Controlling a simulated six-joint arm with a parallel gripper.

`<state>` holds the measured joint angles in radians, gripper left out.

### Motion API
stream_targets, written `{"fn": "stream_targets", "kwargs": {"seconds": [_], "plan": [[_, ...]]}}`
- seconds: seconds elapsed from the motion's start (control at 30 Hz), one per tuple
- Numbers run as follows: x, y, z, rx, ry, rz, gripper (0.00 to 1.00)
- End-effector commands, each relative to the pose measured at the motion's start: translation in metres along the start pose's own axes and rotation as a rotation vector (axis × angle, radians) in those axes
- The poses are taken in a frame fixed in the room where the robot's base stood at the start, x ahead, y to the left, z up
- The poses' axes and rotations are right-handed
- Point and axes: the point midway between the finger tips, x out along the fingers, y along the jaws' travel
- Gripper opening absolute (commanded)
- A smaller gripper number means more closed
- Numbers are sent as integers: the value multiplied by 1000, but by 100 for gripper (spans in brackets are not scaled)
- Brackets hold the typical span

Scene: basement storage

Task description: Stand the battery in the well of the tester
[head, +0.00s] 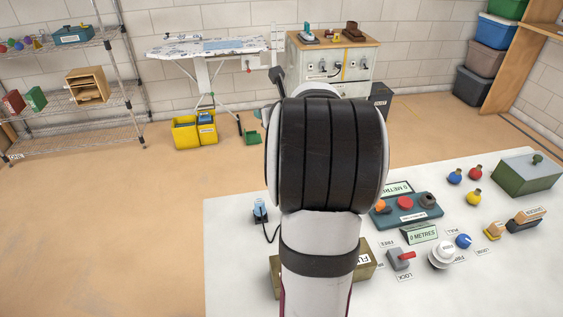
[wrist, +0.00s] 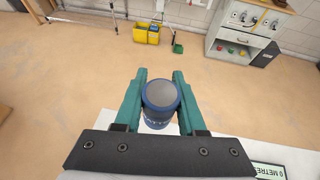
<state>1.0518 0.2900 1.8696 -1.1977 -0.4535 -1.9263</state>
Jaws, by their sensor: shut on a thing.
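The battery (wrist: 160,97) is a blue cylinder with a flat grey end, seen in the wrist view. My gripper (wrist: 160,74) has its two green fingers shut on the battery's sides. The grey end faces the wrist camera, and the battery's far end is hidden. In the head view my arm hides the gripper and battery. I cannot tell for sure which device is the tester, and no well shows clearly. A small blue device (head: 260,209) with a black cable stands near the white table's left edge.
The white table (head: 230,285) carries a teal base (head: 425,213) with coloured knobs, a red-handled lever (head: 400,260), a white round dial (head: 441,254), a labelled box (head: 366,270) partly behind my arm, and a green box (head: 525,178). Several coloured bulb-shaped pieces stand at the back right.

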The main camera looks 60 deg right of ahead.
Motion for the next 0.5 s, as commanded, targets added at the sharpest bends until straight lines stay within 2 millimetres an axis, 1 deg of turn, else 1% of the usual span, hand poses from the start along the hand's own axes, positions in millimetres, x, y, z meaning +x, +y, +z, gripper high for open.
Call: {"fn": "stream_targets", "kwargs": {"seconds": [0.03,0.07,0.1,0.17,0.2,0.27,0.3,0.37,0.4,0.47,0.5], "plan": [[-1,-39,-13,16,4,-28,0],[-3,-60,-21,21,4,-38,0],[-7,-89,-32,29,3,-53,0],[-17,-130,-51,39,2,-75,0],[-25,-156,-65,45,3,-89,0],[-41,-194,-87,56,3,-110,0],[-53,-217,-102,63,1,-124,0],[-75,-250,-126,72,1,-145,0],[-90,-270,-143,79,1,-160,0],[-116,-298,-170,90,1,-181,0],[-135,-314,-188,96,1,-195,0]]}}
